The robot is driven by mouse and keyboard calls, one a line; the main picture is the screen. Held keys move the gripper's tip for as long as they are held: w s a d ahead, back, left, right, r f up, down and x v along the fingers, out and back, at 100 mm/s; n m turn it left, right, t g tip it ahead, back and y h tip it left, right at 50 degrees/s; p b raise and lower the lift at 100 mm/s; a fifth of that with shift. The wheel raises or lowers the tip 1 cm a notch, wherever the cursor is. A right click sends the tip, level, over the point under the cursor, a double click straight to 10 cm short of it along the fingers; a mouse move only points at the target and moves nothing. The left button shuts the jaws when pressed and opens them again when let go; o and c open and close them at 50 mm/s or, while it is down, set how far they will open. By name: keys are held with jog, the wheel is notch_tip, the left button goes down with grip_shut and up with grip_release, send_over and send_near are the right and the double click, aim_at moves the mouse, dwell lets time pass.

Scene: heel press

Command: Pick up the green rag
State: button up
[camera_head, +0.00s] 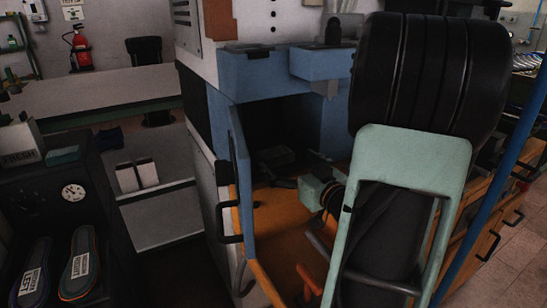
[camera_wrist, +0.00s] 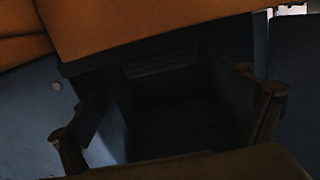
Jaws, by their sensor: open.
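A small folded dark green-teal piece (camera_head: 62,155), which looks like the green rag, lies at the left in the head view. It is on the dark unit beside the box marked FRESH. My gripper (camera_wrist: 165,88) is open, its two fingers spread apart with nothing seen between them. In the head view my gripper (camera_head: 272,168) is in the dark opening of the blue and white machine, well to the right of the rag. No rag can be made out in the wrist view, which is very dark.
The blue machine (camera_head: 262,76) and its orange surface (camera_head: 275,225) surround my gripper. A blue door edge (camera_head: 239,165) stands left of it. The dark unit (camera_head: 25,205) at left holds a gauge (camera_head: 74,193) and insoles (camera_head: 79,264). A grey bench (camera_head: 100,90) is behind.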

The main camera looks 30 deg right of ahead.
aim_at(271, 149)
jog(key=w+b, duration=0.1)
jog(key=w, duration=0.5)
jog(key=shift+w+f, duration=0.15)
jog(key=shift+w, duration=0.15)
jog(key=c, duration=1.2)
